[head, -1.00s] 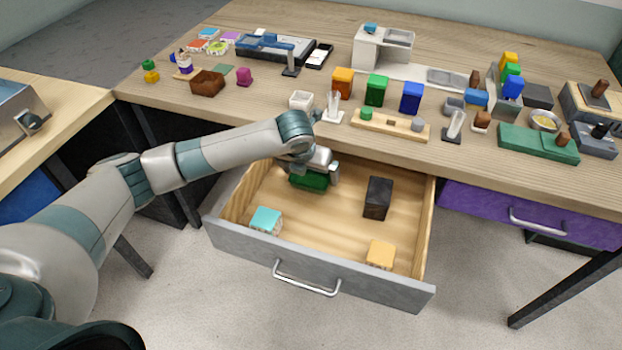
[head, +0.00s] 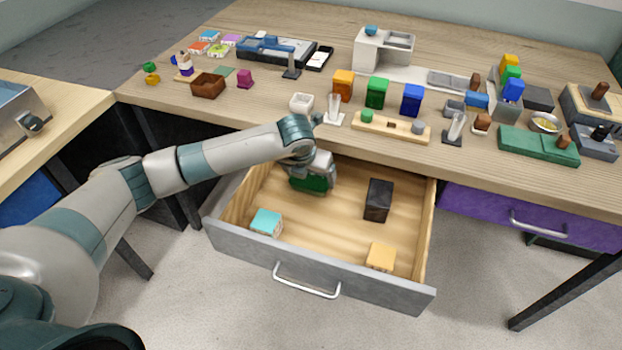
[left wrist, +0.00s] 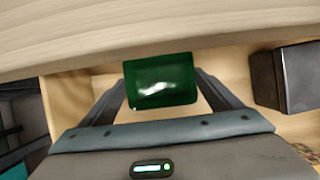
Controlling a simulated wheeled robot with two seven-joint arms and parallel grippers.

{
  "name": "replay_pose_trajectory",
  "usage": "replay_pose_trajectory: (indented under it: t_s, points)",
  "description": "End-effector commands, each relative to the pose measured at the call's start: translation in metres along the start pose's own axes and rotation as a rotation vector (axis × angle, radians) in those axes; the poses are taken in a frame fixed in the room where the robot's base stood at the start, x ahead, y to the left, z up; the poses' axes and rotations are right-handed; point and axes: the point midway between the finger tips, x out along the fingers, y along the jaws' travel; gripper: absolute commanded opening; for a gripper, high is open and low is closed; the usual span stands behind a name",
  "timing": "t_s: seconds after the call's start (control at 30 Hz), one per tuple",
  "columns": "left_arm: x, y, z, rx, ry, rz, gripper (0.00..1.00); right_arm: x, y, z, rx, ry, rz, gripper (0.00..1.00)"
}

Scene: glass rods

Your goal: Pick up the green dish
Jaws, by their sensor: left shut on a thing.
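The green dish (head: 309,184) is dark green and is at the back left of the open drawer, just under the table's front edge. In the left wrist view the dish (left wrist: 160,80) sits between the two fingers of my left gripper (left wrist: 161,92), which is shut on it. In the head view my left gripper (head: 312,180) reaches down into the drawer and hides part of the dish. I cannot tell whether the dish is touching the drawer floor. My right gripper is not in view.
The open drawer (head: 330,270) also holds a black box (head: 378,200), a cyan box (head: 266,222) and a yellow box (head: 380,257). The tabletop (head: 300,85) overhangs the drawer's back and carries many objects, some near its front edge.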

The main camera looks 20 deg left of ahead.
Motion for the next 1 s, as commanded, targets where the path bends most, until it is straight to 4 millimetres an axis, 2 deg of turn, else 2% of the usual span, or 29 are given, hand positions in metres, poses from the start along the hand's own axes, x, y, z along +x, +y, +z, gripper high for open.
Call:
replay_pose_trajectory:
  t_s: [0.27, 0.47, 0.67, 1.0]
  points:
    - [-0.011, -0.003, 0.003, -0.001, -0.004, -0.001, 0.59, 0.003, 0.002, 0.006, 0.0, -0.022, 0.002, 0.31]
    - [-0.034, -0.002, 0.013, 0.0, -0.005, 0.0, 0.59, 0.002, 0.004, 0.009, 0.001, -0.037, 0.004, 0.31]
    - [-0.066, -0.003, 0.026, 0.0, -0.005, -0.001, 0.59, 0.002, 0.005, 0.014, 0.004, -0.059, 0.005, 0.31]
    - [-0.088, -0.054, -0.032, 0.007, -0.001, -0.005, 0.59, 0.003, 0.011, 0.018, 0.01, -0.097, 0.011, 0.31]
